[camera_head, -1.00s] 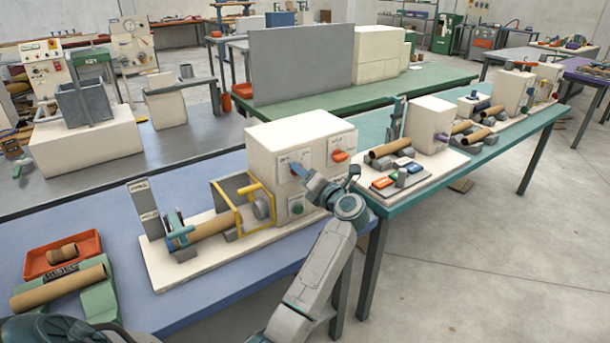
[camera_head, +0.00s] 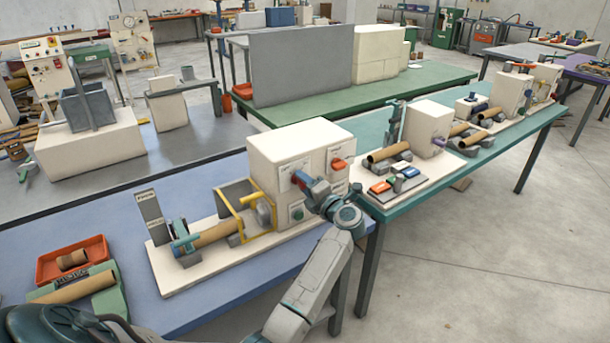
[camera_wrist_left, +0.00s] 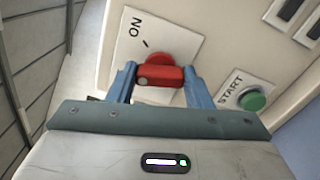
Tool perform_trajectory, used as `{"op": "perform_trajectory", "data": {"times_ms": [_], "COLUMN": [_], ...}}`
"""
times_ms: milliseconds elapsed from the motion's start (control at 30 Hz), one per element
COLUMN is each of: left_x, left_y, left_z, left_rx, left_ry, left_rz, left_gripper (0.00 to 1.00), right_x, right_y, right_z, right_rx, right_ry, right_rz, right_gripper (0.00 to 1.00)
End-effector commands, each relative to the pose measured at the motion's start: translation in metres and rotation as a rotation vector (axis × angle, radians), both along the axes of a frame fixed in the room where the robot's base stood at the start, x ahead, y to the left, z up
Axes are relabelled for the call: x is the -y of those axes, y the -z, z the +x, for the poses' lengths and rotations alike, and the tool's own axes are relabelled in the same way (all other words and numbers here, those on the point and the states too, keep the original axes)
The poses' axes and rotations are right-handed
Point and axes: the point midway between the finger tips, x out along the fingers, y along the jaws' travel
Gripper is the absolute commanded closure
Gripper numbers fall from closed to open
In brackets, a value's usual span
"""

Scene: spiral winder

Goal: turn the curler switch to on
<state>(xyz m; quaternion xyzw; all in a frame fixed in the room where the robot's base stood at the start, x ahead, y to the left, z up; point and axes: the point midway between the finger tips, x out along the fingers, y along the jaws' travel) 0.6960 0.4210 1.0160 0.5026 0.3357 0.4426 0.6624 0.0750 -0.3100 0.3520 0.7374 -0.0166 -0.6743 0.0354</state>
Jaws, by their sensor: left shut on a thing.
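The curler switch is a red handle on the front of the cream machine box (camera_head: 299,143). In the left wrist view the red switch handle (camera_wrist_left: 160,76) sits between the two blue fingers of my left gripper (camera_wrist_left: 160,84), which is shut on it. An ON label (camera_wrist_left: 135,30) with a small tick mark is on the panel beside the switch. In the head view my left gripper (camera_head: 306,184) is at the box's front panel. Its fingers and wrist partly cover the switch there. My right gripper is not in view.
A green START button (camera_wrist_left: 252,101) is close to the left gripper. Another red switch (camera_head: 338,163) is on the same panel. A yellow guard frame (camera_head: 240,222) and a cardboard tube (camera_head: 208,236) are left of the box. A red tray (camera_head: 95,246) is farther left.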

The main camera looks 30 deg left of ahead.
Motion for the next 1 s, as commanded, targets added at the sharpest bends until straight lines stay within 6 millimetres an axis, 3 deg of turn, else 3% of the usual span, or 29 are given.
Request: {"op": "perform_trajectory", "data": {"times_ms": [33, 500, 1000], "left_x": [0.0, 0.0, 0.0], "left_y": [-0.005, -0.004, 0.0], "left_z": [0.0, 0.0, -0.001], "left_rx": [-0.046, -0.458, -0.81], "left_ry": [0.001, -0.001, 0.0], "left_rz": [0.017, 0.187, 0.334], "left_gripper": [0.77, 0.77, 0.77], "right_x": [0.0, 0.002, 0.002], "right_y": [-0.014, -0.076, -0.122], "right_z": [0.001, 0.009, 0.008], "right_rx": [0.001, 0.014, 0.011], "right_ry": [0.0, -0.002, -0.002], "right_rz": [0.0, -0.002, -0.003], "right_gripper": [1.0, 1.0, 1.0]}}
